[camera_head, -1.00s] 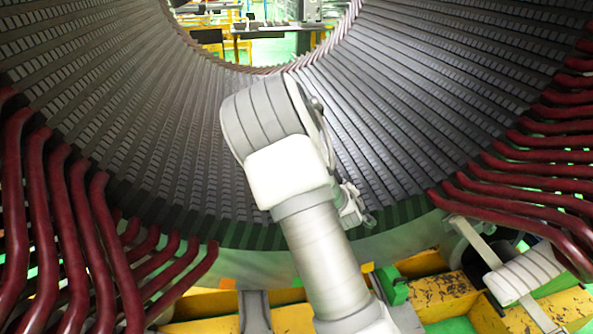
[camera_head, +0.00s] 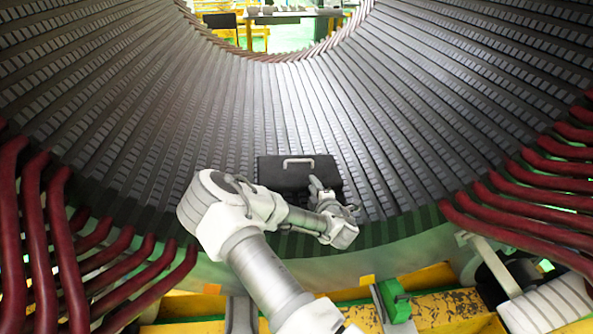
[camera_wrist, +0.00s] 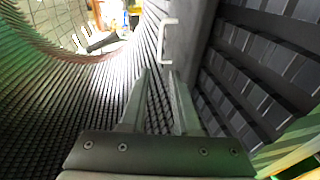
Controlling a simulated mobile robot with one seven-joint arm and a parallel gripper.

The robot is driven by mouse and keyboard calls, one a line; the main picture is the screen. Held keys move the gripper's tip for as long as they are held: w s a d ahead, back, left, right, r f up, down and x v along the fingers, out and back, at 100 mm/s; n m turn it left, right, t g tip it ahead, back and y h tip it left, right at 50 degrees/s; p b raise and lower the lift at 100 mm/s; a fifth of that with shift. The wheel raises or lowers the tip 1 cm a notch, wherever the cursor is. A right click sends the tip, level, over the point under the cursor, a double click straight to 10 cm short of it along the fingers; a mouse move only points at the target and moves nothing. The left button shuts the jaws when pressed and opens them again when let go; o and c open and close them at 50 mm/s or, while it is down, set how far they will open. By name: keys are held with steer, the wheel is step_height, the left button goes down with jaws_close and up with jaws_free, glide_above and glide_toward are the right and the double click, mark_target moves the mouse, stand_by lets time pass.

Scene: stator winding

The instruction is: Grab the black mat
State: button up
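The black mat (camera_head: 270,177) lies on the ribbed inner wall of the stator, low in the middle of the head view. A pale handle (camera_head: 298,162) stands on it; the handle also shows at the top of the wrist view (camera_wrist: 162,40), on a grey surface of the mat (camera_wrist: 190,30). My gripper (camera_wrist: 160,73) is open and empty, with a gap between its two fingers. The handle is ahead of the fingertips and apart from them. In the head view my forearm and gripper cover the mat's lower right part.
Ribbed stator wall (camera_head: 140,130) curves around the mat on both sides. Dark red bent bars (camera_head: 60,240) stand at the left, and more red bars (camera_head: 540,215) at the right. A yellow frame (camera_head: 440,310) and a green block (camera_head: 393,301) lie below.

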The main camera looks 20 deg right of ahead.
steer(key=w, duration=0.1)
steer(key=b, duration=0.3)
glide_toward(301, 170)
steer(key=w+r, duration=0.2)
steer(key=w, duration=0.1)
steer(key=shift+w+a+r, duration=0.35)
steer(key=shift+a+r, duration=0.05)
steer(key=shift+d+b+x, duration=0.25)
steer(key=shift+b+x, duration=0.05)
steer(key=shift+x, duration=0.95)
steer(key=shift+d+b+x, duration=0.25)
steer(key=shift+x, duration=1)
steer(key=shift+w, duration=0.5)
jaws_close()
